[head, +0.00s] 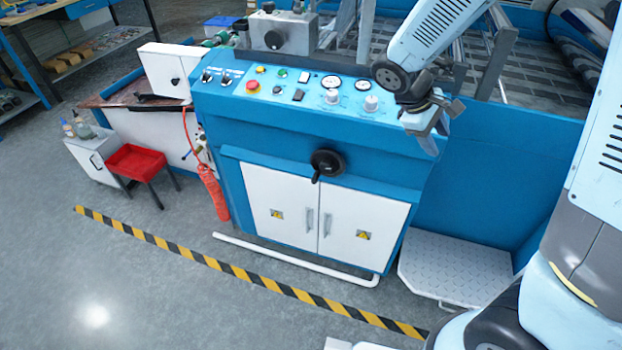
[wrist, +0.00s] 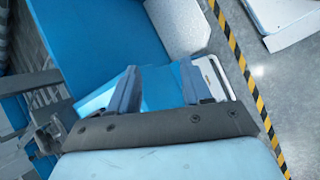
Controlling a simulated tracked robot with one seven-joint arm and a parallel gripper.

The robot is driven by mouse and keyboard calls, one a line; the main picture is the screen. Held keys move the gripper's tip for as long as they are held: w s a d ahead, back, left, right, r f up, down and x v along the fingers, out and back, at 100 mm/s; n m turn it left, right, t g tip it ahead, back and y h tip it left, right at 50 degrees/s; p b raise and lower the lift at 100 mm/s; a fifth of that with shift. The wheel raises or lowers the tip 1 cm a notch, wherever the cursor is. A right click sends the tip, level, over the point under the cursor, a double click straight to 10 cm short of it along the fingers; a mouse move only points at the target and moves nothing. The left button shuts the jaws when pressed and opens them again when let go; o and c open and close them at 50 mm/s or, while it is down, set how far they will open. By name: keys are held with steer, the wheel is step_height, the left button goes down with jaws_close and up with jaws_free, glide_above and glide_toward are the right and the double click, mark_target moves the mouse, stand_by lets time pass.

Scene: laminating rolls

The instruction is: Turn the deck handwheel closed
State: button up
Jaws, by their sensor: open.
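The deck handwheel (head: 327,163) is a black wheel with a small crank handle, mounted on the blue front of the machine console, above the white cabinet doors. It stands clear with nothing touching it. My gripper (head: 436,130) hangs over the right end of the control panel, to the right of and above the handwheel, well apart from it. In the wrist view my gripper (wrist: 157,82) has its two fingers spread, with nothing between them. The handwheel cannot be made out in the wrist view.
The sloped control panel (head: 288,89) carries buttons, gauges and knobs close to my gripper. White cabinet doors (head: 321,217) lie below the wheel. A metal step plate (head: 455,268) is at the lower right. The floor in front is clear, crossed by a striped line (head: 240,276).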

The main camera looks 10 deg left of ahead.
steer(key=w+a+f+n+t+h, duration=0.25)
steer(key=a+f+n, duration=0.25)
steer(key=a+f, duration=0.4)
steer(key=n+t+y, duration=0.8)
steer(key=n+t, duration=0.6)
steer(key=n, duration=0.6)
glide_toward(313, 183)
steer(key=shift+g, duration=0.25)
steer(key=w, duration=0.8)
steer(key=w+d, duration=0.1)
steer(key=w, duration=0.3)
steer(key=shift+r, duration=0.35)
